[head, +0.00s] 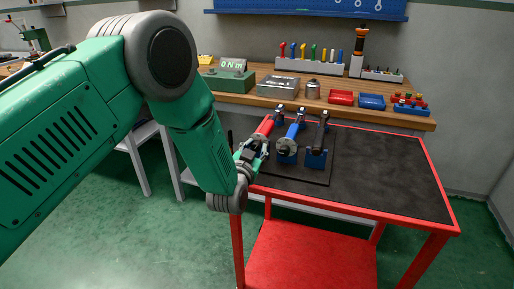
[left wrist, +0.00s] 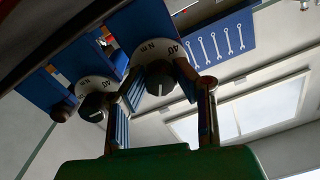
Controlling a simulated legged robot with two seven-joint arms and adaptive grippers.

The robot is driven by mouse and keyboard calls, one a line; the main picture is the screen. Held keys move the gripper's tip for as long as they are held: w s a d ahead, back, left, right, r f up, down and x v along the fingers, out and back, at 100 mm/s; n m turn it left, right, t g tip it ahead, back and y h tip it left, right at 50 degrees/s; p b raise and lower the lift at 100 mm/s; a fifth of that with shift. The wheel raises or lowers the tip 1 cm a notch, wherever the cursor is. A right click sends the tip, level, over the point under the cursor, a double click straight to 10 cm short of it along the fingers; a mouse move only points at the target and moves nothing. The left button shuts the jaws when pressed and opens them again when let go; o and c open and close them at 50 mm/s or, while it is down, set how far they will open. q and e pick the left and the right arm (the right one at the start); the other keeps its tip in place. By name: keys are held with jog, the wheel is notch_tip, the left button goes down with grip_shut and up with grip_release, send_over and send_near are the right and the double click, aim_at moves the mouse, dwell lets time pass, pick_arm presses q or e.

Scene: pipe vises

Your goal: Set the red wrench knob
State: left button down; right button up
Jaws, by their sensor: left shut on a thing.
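The red wrench (head: 265,127) lies at the left of a row of three wrenches on the black-topped cart. Its near end is hidden behind my left gripper (head: 253,150), which comes in from the left. In the left wrist view, a dark round knob (left wrist: 160,78) with a white pointer line sits between the two fingers of my left gripper (left wrist: 163,100). A white dial marked N m and 40 surrounds it. The gripper is shut on this knob. A second knob with a similar dial (left wrist: 96,106) shows beside it. My right gripper is out of view.
The blue wrench (head: 294,130) and black wrench (head: 321,132) stand close to the right in blue vises (head: 316,159). A green display (head: 233,66) reading 0 N m stands on the wooden bench behind. The cart's right side (head: 390,175) is clear.

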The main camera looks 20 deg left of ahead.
pick_arm(q)
jog(key=shift+s+a+f, duration=0.15)
jog(key=shift+f, duration=0.35)
jog(key=c, duration=1.3)
grip_release()
jog(key=shift+a+r, duration=0.1)
jog(key=shift+r, duration=0.1)
jog(key=s, duration=1.1)
jog(key=shift+s, duration=0.35)
